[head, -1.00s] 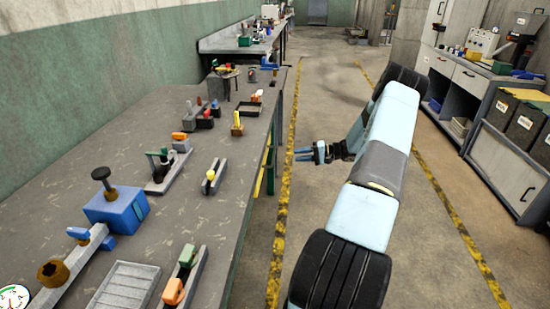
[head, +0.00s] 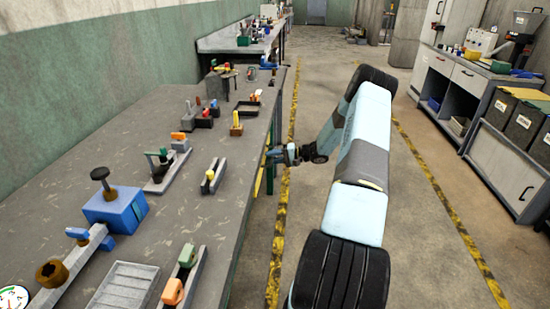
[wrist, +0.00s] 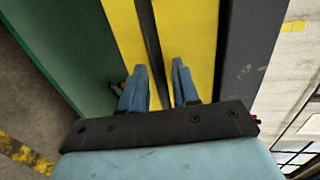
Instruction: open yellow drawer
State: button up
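The yellow drawer front (wrist: 186,35) fills the middle of the wrist view. A dark strip (wrist: 149,35) divides the yellow surface and runs down between my fingers; I cannot tell if it is a gap or a handle. My gripper (wrist: 159,66) has its two blue fingers apart in front of the yellow front. I cannot tell whether they touch it. In the head view my gripper (head: 270,157) is at the workbench's right side, and only a thin yellow sliver (head: 258,184) shows below the bench edge.
A green panel (wrist: 55,50) lies beside the yellow front, with a small dark part by my left finger. The grey workbench (head: 225,215) carries clamps and tools. Open floor with yellow-striped lines lies to its right; cabinets (head: 465,80) stand farther right.

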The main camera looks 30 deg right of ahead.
jog(key=shift+c, duration=0.2)
grip_shut()
